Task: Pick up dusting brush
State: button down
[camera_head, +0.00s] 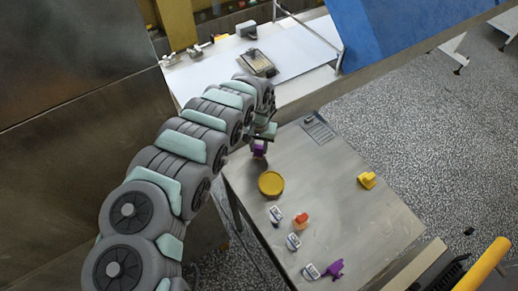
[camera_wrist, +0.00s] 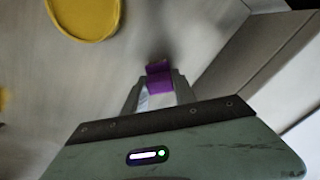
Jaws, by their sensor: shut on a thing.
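My gripper (camera_head: 260,139) is over the far left part of the metal table, shut on a small purple object (camera_head: 259,149). In the wrist view, the purple object (camera_wrist: 159,77) sits between the two fingertips (camera_wrist: 159,88). Most of its shape is hidden by the fingers, so I cannot tell from its form that it is the dusting brush. I cannot tell whether it touches the table. Another purple piece (camera_head: 333,270) with an irregular outline lies at the near end of the table.
The metal table (camera_head: 345,220) holds a round yellow dish (camera_head: 271,184), a yellow block (camera_head: 367,180), an orange piece (camera_head: 301,221) and small white labelled tags (camera_head: 293,241). A white work surface (camera_head: 215,80) with a dark device (camera_head: 258,63) lies beyond. The table's middle right is clear.

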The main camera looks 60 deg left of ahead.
aim_at(259, 147)
notch_tip(259, 147, up, 20)
jog(key=p, duration=0.4)
jog(key=shift+p, duration=0.35)
